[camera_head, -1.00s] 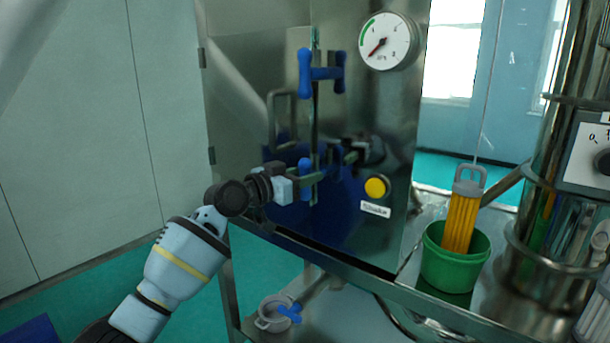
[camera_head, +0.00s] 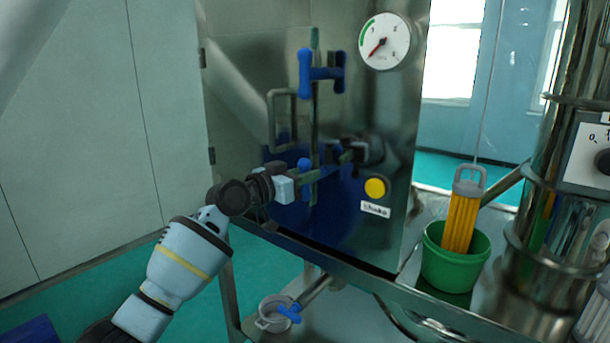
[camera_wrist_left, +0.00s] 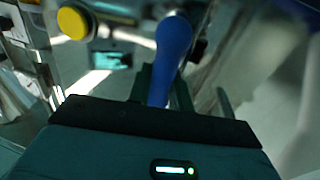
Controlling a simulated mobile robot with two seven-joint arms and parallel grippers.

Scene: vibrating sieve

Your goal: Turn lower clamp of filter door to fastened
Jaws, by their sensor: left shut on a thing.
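The filter door (camera_head: 265,75) is a shiny metal panel with a grey handle, closed against the steel cabinet. The upper clamp (camera_head: 325,73) is blue and lies across the door's right edge. The lower clamp (camera_head: 304,165) is blue and partly hidden by my left gripper (camera_head: 308,178). The left gripper comes in from the left and is shut on the lower clamp. In the left wrist view the clamp's blue handle (camera_wrist_left: 173,50) stands between the fingers. My right gripper is not in view.
A yellow button (camera_head: 375,188) and a pressure gauge (camera_head: 386,41) are on the cabinet front. A green bucket (camera_head: 455,262) with a yellow filter (camera_head: 461,220) stands at right.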

